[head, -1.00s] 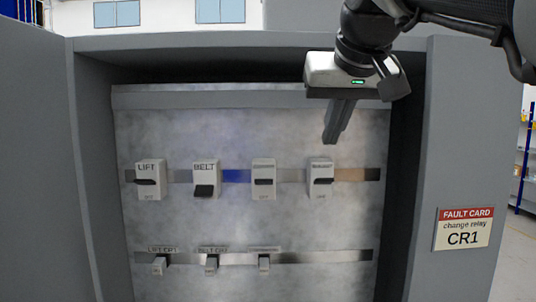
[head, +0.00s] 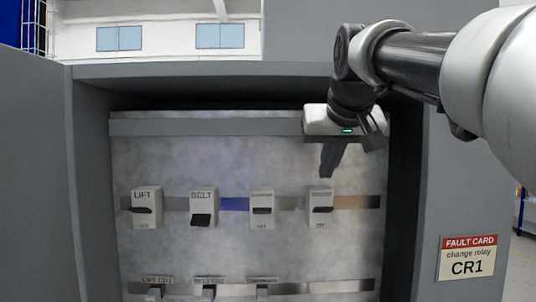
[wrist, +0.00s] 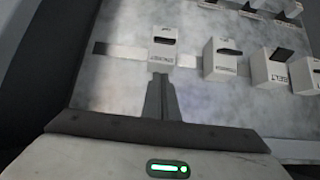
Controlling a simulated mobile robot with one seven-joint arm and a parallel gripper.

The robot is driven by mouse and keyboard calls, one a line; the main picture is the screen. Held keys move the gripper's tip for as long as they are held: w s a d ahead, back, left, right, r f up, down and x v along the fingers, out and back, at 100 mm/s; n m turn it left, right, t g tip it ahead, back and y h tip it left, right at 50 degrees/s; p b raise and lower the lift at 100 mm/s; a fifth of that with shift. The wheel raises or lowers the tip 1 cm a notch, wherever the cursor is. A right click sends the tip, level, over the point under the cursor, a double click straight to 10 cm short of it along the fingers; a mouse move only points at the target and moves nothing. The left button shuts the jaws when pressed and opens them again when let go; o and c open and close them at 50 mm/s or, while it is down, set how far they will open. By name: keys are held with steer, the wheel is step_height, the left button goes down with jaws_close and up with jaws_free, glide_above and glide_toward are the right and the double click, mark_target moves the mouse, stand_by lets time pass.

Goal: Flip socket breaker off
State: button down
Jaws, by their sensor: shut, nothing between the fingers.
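The rightmost breaker in the upper row (head: 320,200) is a white block with a black lever; its label is too blurred to read surely in the head view. It appears in the wrist view as the leftmost breaker (wrist: 163,48). Its lever stands in a higher position than the lowered BELT lever. My gripper (head: 326,174) is shut and empty, its fingers pointing down just above this breaker in the head view. In the wrist view the fingertips (wrist: 159,76) point at the breaker's label end, with a small apparent gap. Contact cannot be told.
To the left stand the LIFT breaker (head: 146,208), the BELT breaker (head: 203,207) and a third breaker (head: 262,208). Small relays (head: 208,289) sit on a lower rail. Grey cabinet walls (head: 410,220) enclose the panel. A fault card (head: 467,259) reads CR1.

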mark_target(323, 209)
steer(key=x, duration=0.3)
steer(key=shift+w+f+b, duration=0.1)
steer(key=shift+f+b, duration=0.2)
steer(key=shift+f, duration=0.2)
steer(key=s+f+b, duration=0.1)
steer(key=f+b, duration=0.1)
steer(key=shift+s+f+b, duration=0.35)
steer(key=shift+s+b, duration=0.05)
steer(key=shift+s+r, duration=0.1)
steer(key=shift+f+b, duration=0.3)
steer(key=shift+b, duration=0.35)
steer(key=shift+s+t+b, duration=0.15)
steer(key=shift+t+b, duration=0.15)
steer(key=shift+b, duration=0.15)
